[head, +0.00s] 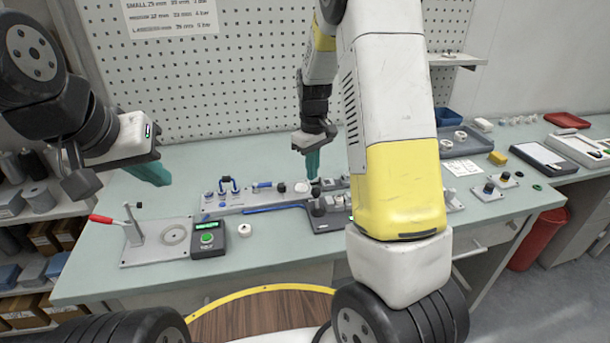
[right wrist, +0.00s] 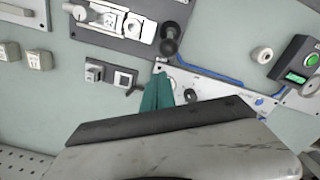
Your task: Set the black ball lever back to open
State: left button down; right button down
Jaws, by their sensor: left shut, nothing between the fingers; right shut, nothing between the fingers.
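The black ball lever (right wrist: 169,46) shows in the right wrist view, at the end of a dark grey fixture (right wrist: 88,18) with a silver mechanism on it. In the head view its black ball (head: 315,191) shows just below the right fingertips. My right gripper (head: 312,170) is shut and empty, pointing down over the bench. My left gripper (head: 152,174) is shut and empty, above the left part of the bench. My right arm hides part of the fixture area in the head view.
A red-handled press plate (head: 135,252) and a green-button box (head: 208,239) stand at the left. Small switch blocks (right wrist: 124,80) lie near the right fingers. The bench front is clear.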

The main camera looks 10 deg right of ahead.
aim_at(317, 189)
jog(key=shift+f, duration=1.6)
jog(key=shift+s+r, duration=0.15)
jog(key=shift+s, duration=0.75)
jog(key=shift+s+r, duration=0.1)
jog(key=shift+s, duration=0.75)
jog(key=shift+s+d+r, duration=0.1)
jog(key=shift+s, duration=0.6)
jog(key=shift+w, duration=1.05)
notch_tip(317, 189, up, 7)
